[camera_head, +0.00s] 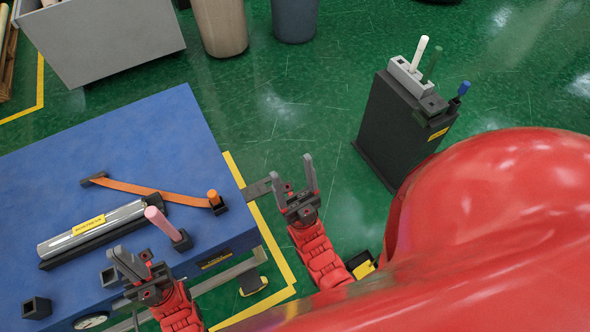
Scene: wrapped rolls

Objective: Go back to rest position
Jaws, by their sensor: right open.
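My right gripper (295,180) is open and empty, with its two grey fingers apart. It is over the green floor just right of the blue table. My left gripper (127,263) is over the front edge of the blue table (110,135), near a pink roll (163,222) standing in a dark holder. Its grey fingers look close together, and I cannot tell whether they are shut. I see nothing clearly held in it. A silver wrapped roll (90,231) with a yellow label lies in a black cradle on the table.
An orange strap (150,191) runs between dark mounts on the table. A small dark box (37,308) sits at the front left. A black stand (392,130) with white, green and blue rods is at the right. Grey cabinet (105,40) and bins (220,25) are at the back.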

